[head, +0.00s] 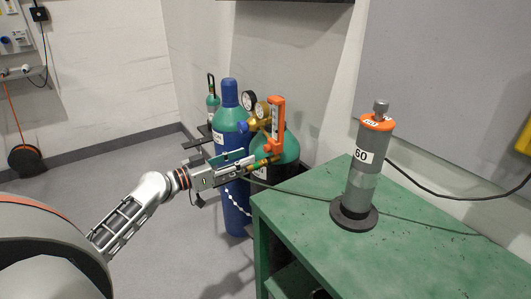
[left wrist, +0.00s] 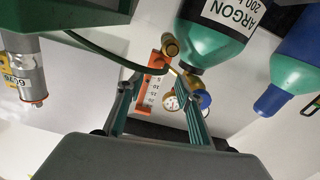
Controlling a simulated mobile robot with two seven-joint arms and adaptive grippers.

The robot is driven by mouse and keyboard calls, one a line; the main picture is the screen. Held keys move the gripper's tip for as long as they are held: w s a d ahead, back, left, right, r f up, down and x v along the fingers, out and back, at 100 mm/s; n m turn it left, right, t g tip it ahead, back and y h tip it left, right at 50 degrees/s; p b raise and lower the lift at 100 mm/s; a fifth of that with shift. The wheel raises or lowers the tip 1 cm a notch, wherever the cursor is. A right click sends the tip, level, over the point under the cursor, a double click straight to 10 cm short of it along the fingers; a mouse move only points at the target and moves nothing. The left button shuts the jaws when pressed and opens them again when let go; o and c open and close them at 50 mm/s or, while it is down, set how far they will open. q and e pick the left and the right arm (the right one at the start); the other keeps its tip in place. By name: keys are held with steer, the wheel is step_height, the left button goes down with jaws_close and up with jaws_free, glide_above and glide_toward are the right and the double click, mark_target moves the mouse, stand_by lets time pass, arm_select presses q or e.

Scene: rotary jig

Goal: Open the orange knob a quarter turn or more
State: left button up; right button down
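An orange flowmeter (head: 277,118) with a scale stands upright on the brass regulator of the green-topped cylinder. Its orange lower end (head: 271,147) looks like the knob, but it is small. In the left wrist view, turned upside down, the flowmeter (left wrist: 152,92) shows between my fingers, beyond the tips. My left gripper (head: 252,163) is open in front of the cylinder, just below the flowmeter; contact cannot be told. Its two spread fingers also show in the left wrist view (left wrist: 157,84). My right gripper is out of view.
A grey post (head: 361,185) with an orange top ring stands on the green bench (head: 430,245). A blue cylinder (head: 230,130) stands behind my gripper, beside the green argon cylinder (head: 289,150). Round gauges (head: 249,98) sit by the flowmeter. A dark hose crosses the bench.

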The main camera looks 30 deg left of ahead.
mark_target(265, 149)
arm_select(q)
steer(key=x, duration=0.2)
steer(key=p+x, duration=0.1)
steer(key=x, duration=0.2)
steer(key=shift+r, duration=0.2)
steer(key=shift+w+d+f, duration=0.2)
steer(key=shift+w+d, duration=0.1)
steer(key=shift+w, duration=0.35)
jaws_close()
